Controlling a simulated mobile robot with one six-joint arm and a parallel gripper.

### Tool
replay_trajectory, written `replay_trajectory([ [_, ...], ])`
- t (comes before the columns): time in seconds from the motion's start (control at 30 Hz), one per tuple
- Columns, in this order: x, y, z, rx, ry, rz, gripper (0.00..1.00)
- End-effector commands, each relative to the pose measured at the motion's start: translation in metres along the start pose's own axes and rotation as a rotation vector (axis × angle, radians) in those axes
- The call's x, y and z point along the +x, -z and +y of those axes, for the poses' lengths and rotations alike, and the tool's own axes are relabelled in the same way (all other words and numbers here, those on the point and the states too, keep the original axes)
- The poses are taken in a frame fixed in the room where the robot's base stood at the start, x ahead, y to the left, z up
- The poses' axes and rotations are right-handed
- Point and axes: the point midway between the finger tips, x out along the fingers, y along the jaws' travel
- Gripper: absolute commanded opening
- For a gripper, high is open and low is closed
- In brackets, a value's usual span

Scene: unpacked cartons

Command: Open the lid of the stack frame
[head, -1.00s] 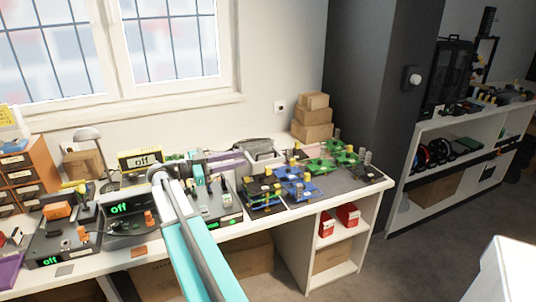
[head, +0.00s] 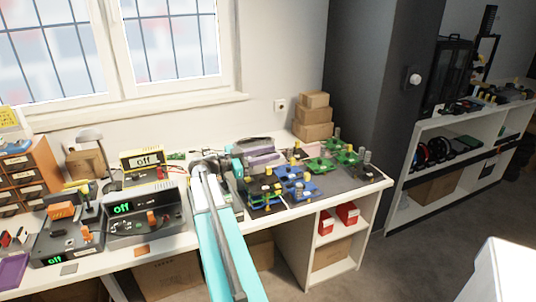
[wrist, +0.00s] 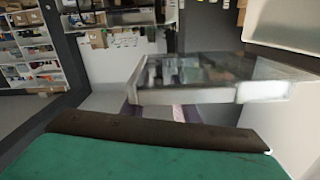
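I take the stack frame (head: 262,156) to be the purple, box-like thing at the back of the bench, right of the middle. In the wrist view, a clear panel with a pale rim (wrist: 190,96), seemingly its lid, lies roughly level above purple parts (wrist: 178,112). My gripper (head: 238,167) is just left of the stack frame in the head view, with a teal part showing. I cannot tell whether they touch. My arm hides part of the bench there. In the wrist view a teal surface with a dark edge, seemingly mine, fills the bottom. The fingertips are not clear.
Blue fixtures (head: 300,186) and green fixtures (head: 335,158) crowd the bench to the right. Grey devices with green displays (head: 143,217) stand to the left. Cardboard boxes (head: 313,115) are stacked in the back corner. The window wall is close behind the bench.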

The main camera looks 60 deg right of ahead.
Motion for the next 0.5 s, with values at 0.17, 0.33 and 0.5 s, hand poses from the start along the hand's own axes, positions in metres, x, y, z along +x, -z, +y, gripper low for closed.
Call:
replay_trajectory([
  [0.17, 0.0029, -0.0003, 0.0, 0.0, 0.0, 0.0, 0.27],
  [0.33, 0.003, -0.0003, 0.0003, 0.0, -0.001, 0.0, 0.27],
  [0.5, 0.0032, -0.0003, 0.0003, 0.0, -0.001, 0.0, 0.0],
])
